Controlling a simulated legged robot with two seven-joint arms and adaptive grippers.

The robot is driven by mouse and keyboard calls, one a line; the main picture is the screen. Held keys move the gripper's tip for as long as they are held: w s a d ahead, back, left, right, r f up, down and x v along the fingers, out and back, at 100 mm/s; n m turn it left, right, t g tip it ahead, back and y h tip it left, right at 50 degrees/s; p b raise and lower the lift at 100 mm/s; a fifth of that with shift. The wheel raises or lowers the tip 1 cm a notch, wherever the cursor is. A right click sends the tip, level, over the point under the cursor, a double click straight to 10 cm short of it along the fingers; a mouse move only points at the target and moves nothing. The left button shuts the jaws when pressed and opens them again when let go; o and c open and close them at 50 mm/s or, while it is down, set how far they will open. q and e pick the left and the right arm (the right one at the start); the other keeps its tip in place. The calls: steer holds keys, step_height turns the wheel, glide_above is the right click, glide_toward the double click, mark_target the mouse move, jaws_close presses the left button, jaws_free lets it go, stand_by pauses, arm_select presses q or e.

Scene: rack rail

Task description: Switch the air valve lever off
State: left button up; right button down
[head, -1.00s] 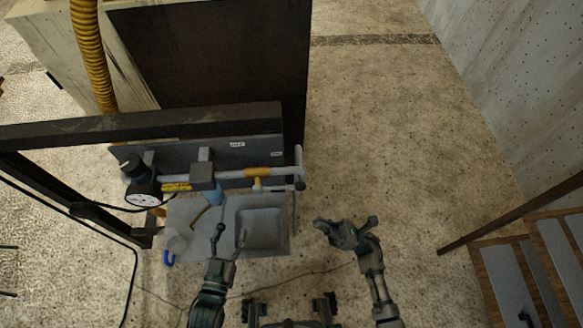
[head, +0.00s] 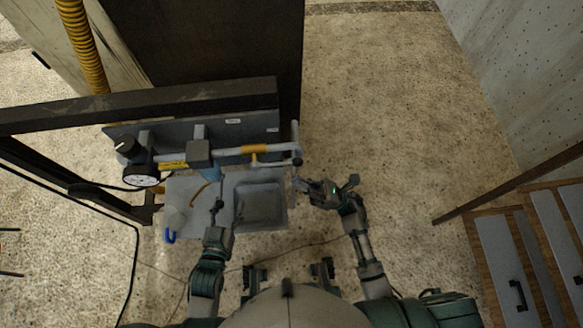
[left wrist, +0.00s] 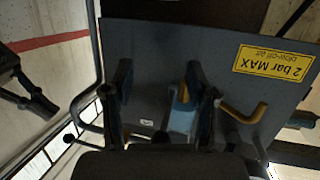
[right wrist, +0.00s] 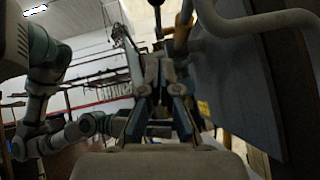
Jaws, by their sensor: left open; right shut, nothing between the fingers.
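A grey air pipe (head: 275,149) runs along the panel in the head view. Its yellow part (head: 254,149) looks like the valve lever, lying along the pipe; a yellow part (right wrist: 183,27) also shows at the top of the right wrist view. My right gripper (head: 301,186) is shut and empty, just below the pipe's right end and apart from the yellow part. My left gripper (head: 227,209) is open and empty over the grey tray, below the regulator block (head: 199,154). The left wrist view shows a blue bowl (left wrist: 181,119) beyond its fingers.
A round gauge (head: 140,175) and black knob (head: 126,143) are at the panel's left. A dark frame beam (head: 60,115) crosses the left. Open floor lies right.

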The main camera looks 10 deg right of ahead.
mark_target(278, 164)
arm_select(q)
steer(key=shift+s+a+f+g+y, duration=0.2)
steer(key=shift+s+f+g+y, duration=0.1)
steer(key=shift+f+g, duration=0.2)
steer(key=shift+s+a+f+g+p, duration=0.2)
steer(key=shift+s+f+g+p, duration=0.1)
steer(key=shift+f+g+p, duration=0.2)
steer(key=shift+s+f+g, duration=0.25)
steer(key=shift+f+g, duration=0.05)
steer(key=shift+f, duration=0.1)
arm_select(e)
steer(key=shift+w+a+r, duration=0.2)
steer(key=shift+a+r, duration=0.2)
steer(key=shift+r, duration=0.65)
steer(key=shift+w+a+r, duration=0.25)
steer(key=shift+a+r, duration=0.2)
steer(key=shift+r, duration=0.6)
steer(key=shift+w+a+r, duration=0.2)
steer(key=shift+a+r, duration=0.2)
steer(key=shift+r, duration=0.65)
steer(key=shift+w, duration=0.1)
